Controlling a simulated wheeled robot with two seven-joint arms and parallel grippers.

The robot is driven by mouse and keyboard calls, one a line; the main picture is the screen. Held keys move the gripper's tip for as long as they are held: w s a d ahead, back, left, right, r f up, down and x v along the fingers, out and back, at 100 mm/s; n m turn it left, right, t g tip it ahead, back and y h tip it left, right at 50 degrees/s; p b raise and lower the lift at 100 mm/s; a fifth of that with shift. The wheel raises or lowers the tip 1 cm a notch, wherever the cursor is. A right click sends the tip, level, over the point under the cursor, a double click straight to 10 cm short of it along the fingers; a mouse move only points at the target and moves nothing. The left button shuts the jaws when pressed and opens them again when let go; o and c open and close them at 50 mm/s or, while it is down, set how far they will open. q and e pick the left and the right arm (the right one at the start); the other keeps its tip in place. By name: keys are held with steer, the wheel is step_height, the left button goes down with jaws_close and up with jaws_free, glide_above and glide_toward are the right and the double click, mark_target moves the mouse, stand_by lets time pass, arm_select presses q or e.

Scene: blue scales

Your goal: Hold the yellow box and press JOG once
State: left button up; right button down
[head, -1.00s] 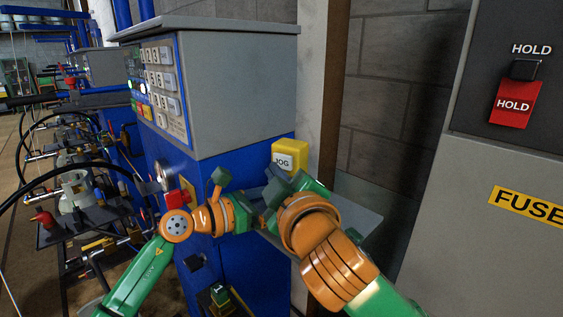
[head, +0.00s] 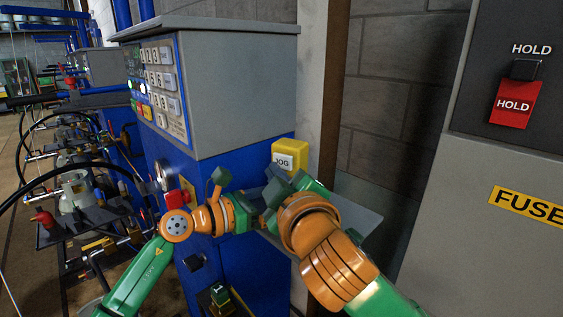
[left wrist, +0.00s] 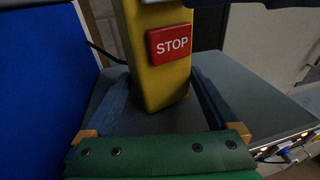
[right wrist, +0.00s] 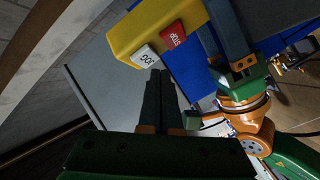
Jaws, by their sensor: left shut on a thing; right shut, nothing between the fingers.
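The yellow box (head: 291,147) stands upright beside the blue machine in the head view. Its white JOG button (head: 285,162) faces me, and the right wrist view shows it too (right wrist: 145,56). A red STOP button (left wrist: 171,44) sits below JOG on the box. My left gripper (right wrist: 212,30) is shut on the yellow box (left wrist: 158,85), with one finger on each side of it. My right gripper (right wrist: 160,74) is shut and empty. Its fingertips are right by the JOG button; I cannot tell whether they touch it. In the head view the grippers hide the box's lower part.
A grey shelf (head: 358,208) lies under the box, beside the blue machine (head: 245,265). A grey control panel (head: 240,90) with several buttons is above left. A grey cabinet (head: 470,210) with HOLD and FUSE labels stands at the right.

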steer(key=shift+w+d, duration=0.15)
steer(key=shift+w, duration=0.3)
steer(key=shift+w+d, duration=0.2)
steer(key=shift+w, duration=0.15)
stand_by(0.8)
steer(key=shift+s+a, duration=0.4)
steer(key=shift+s, duration=0.35)
steer(key=s, duration=0.1)
steer(key=s+a, duration=0.1)
steer(key=s, duration=0.1)
steer(key=s+a, duration=0.1)
steer(key=shift+s+a, duration=0.15)
steer(key=shift+s, duration=0.1)
stand_by(0.5)
